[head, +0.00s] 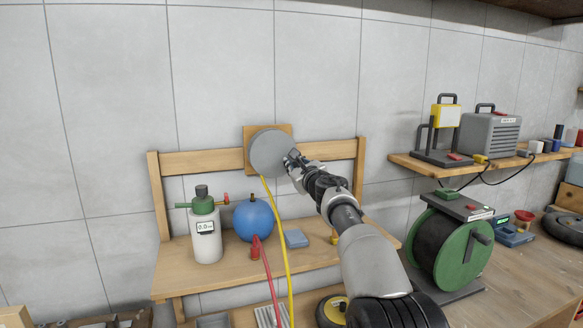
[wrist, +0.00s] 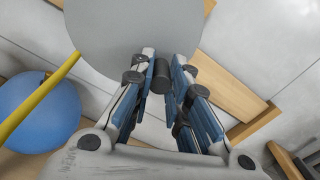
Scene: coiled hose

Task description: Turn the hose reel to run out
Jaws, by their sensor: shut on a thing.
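The hose reel (head: 268,153) shows a round grey disc on a square wooden board, fixed to the rail of the wooden stand. A yellow hose (head: 277,225) hangs down from its lower edge. In the wrist view the grey disc (wrist: 130,35) fills the upper middle, and the yellow hose (wrist: 40,98) runs off to the left. My gripper (head: 290,159) is at the disc's right side. In the wrist view its fingers (wrist: 165,64) are shut on a short dark knob (wrist: 161,78), the reel's handle. The rest of the reel behind the disc is hidden.
Below the reel, a wooden shelf (head: 178,270) holds a white bottle (head: 206,240) with a green top, a blue ball (head: 254,220) and a grey-blue block (head: 296,238). A red hose (head: 269,278) hangs there. A green drum (head: 462,255) stands at right, below a wall shelf (head: 425,167).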

